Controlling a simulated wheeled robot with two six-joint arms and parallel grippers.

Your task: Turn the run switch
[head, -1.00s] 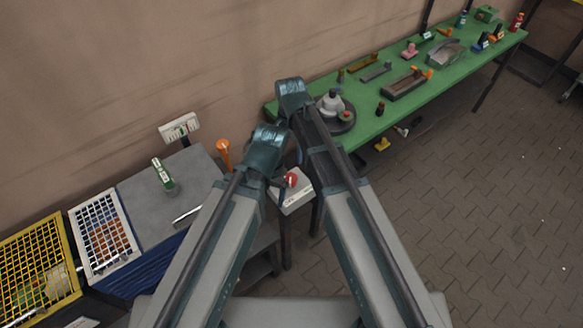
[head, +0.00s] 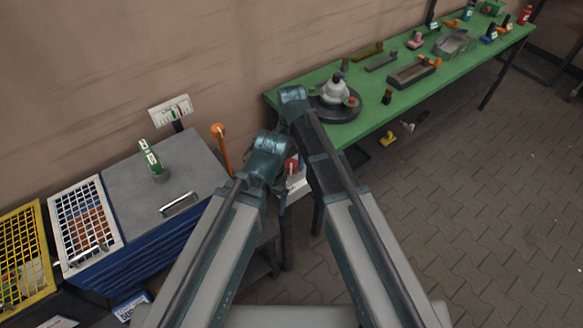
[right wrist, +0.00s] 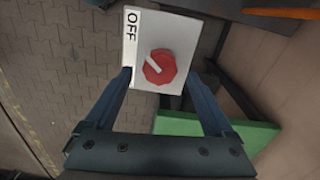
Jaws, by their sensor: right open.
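The run switch is a red knob (right wrist: 158,66) with a pale pointer bar, on a white box (right wrist: 185,28) marked OFF. In the right wrist view the pointer slants toward the upper left, toward the OFF side. My right gripper (right wrist: 160,76) is open, its two blue fingers spread left and right below the knob in the picture; I see nothing between them touching it. In the head view the knob (head: 291,165) and box (head: 297,186) are partly hidden by my arms. My left gripper is not clear there.
A green bench (head: 375,125) with a round dark base (head: 338,113) and several parts runs along the wall. A grey cabinet top (head: 190,150) with a green-handled item (head: 151,158) stands left, beside white and yellow grid crates. An orange-topped post (head: 219,133) is near the switch. Open paved floor lies right.

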